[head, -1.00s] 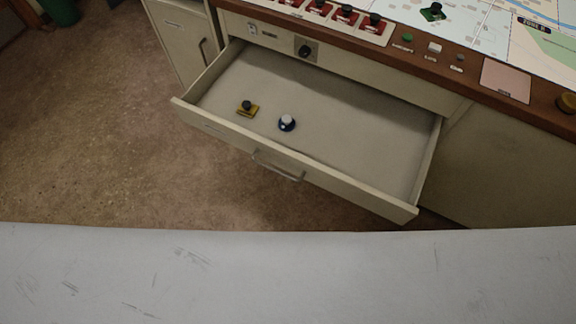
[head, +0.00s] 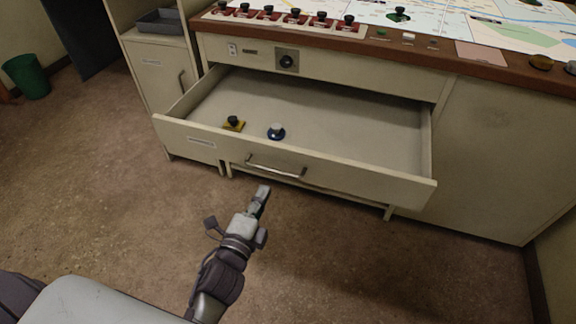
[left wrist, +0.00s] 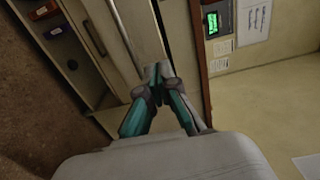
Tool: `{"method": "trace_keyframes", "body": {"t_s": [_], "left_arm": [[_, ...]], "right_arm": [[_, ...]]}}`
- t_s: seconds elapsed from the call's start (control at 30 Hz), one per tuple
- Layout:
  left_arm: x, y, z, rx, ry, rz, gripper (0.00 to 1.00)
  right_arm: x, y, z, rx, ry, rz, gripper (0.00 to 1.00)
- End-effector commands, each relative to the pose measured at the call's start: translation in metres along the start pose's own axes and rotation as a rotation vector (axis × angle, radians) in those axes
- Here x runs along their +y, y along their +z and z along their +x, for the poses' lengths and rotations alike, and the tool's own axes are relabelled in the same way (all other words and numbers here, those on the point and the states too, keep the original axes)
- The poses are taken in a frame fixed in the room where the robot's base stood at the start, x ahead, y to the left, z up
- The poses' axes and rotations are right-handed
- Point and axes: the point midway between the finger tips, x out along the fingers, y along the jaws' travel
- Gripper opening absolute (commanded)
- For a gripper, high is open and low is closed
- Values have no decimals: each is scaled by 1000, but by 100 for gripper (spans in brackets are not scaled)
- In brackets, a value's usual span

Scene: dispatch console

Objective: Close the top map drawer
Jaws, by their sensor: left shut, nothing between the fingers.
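The top map drawer (head: 400,184) is a wide cream drawer, pulled well out of the console in the head view. Its metal bar handle (head: 276,170) is on the front panel, left of the middle. Inside lie a yellow-based piece with a black knob (head: 233,124) and a blue piece with a white top (head: 276,131). My left gripper (head: 263,191) is shut and empty, in front of the drawer and just below the handle in the picture; I cannot tell if it touches. Its closed fingertips (left wrist: 158,72) also show in the left wrist view. My right gripper is not in view.
The console top holds a map (head: 455,22) and a row of red-based black knobs (head: 295,17). A cabinet with a grey tray (head: 162,22) stands to the left. A green bin (head: 27,76) is at far left. The floor before the drawer is clear apart from my arm.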

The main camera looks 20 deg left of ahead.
Motion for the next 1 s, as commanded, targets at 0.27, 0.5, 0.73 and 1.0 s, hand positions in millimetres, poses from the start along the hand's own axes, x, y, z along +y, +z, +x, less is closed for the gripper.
{"method": "trace_keyframes", "body": {"t_s": [0.27, 0.5, 0.73, 1.0], "left_arm": [[-1, 0, 58, 1, -2, -2, 0], [0, 0, 104, 0, 0, -3, 0], [0, 0, 125, 1, 2, -4, 0], [0, 0, 128, 0, 3, -5, 0]], "right_arm": [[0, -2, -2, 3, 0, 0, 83], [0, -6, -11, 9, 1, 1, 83], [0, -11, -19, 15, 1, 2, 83], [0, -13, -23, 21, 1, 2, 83]]}}
